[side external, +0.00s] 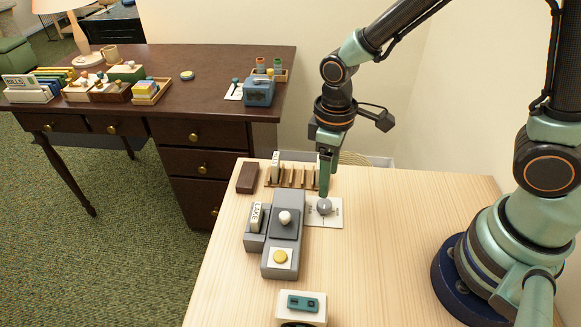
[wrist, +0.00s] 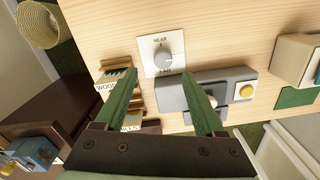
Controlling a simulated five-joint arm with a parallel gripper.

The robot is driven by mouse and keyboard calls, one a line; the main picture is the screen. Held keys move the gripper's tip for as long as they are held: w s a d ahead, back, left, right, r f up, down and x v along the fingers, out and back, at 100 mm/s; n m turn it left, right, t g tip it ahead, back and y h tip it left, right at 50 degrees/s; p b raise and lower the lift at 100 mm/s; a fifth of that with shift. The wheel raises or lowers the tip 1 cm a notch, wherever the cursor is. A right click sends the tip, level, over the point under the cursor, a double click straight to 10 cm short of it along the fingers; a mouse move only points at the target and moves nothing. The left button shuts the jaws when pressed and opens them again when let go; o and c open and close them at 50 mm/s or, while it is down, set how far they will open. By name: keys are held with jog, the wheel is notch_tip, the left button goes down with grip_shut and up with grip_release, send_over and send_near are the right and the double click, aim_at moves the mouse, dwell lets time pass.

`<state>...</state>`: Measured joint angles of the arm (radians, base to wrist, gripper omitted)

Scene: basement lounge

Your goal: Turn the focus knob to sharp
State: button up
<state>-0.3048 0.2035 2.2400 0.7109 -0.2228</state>
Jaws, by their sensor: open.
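The focus knob (side external: 324,206) is a round grey knob on a white plate (side external: 335,217) on the light wooden table. In the wrist view the knob (wrist: 163,54) sits on its plate (wrist: 150,68), with NEAR printed above it and FAR below. I cannot make out clearly where its pointer aims. My gripper (side external: 325,190) points down over the knob in the side view; whether it touches is unclear. In the wrist view my gripper (wrist: 159,73) has its two green fingers spread wide with nothing between them, the tips near the plate's lower edge.
A grey projector-like device (side external: 285,240), with a white ball knob, a yellow button and a LAKE slide, stands left of the plate. A slotted wooden rack (side external: 292,178) and a dark brown block (side external: 247,177) are behind. A teal-topped box (side external: 302,305) is in front.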

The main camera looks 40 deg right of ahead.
aim_at(325, 202)
notch_tip(325, 202, down, 7)
jog(key=shift+s+a+r, duration=0.1)
jog(key=shift+a, duration=0.05)
dwell(0.4)
grip_shut()
